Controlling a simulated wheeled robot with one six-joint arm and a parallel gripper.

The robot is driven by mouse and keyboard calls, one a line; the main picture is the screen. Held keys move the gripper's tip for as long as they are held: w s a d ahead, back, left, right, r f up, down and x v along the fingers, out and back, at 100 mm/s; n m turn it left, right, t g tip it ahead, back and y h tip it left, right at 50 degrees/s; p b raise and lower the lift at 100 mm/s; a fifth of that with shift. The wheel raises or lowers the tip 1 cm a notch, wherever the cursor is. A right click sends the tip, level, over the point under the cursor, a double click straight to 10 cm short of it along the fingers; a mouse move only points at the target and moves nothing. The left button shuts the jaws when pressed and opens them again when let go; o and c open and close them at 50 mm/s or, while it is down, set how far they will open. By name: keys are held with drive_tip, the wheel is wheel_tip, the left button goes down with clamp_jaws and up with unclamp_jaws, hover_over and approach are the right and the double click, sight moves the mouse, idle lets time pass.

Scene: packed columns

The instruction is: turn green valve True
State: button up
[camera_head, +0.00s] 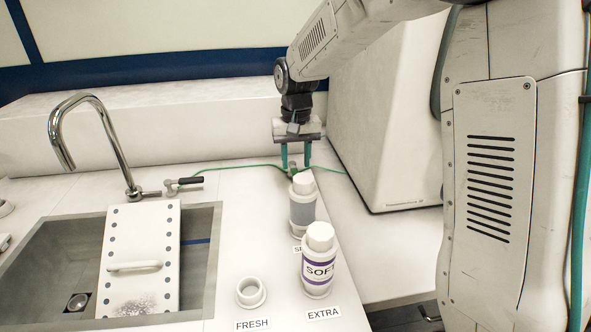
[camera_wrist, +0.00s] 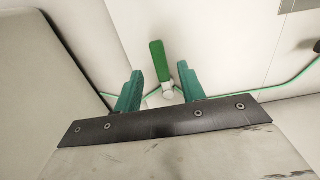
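The green valve has a green lever handle (camera_wrist: 159,62) and a pale body (camera_wrist: 168,90), set on a thin green hose. In the head view, only a small bit of the valve (camera_head: 293,171) shows behind the bottles. My gripper (camera_head: 296,165) is above the valve and points down, its two teal fingers apart and empty. In the wrist view, the handle appears between and past the fingertips of my gripper (camera_wrist: 160,72). I see no finger touching it; the exact height gap cannot be told.
Two white bottles, one grey-banded (camera_head: 303,211) and one marked SOFT (camera_head: 318,262), stand in front of the valve. A white ring (camera_head: 251,292) lies left of them. A sink (camera_head: 205,240) with a faucet (camera_head: 95,120) is at left. A large white box (camera_head: 395,125) stands right of the gripper.

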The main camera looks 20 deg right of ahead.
sight(295, 169)
drive_tip(key=shift+f, duration=1.8)
drive_tip(key=shift+c, duration=0.3)
clamp_jaws()
drive_tip(key=shift+a, duration=0.1)
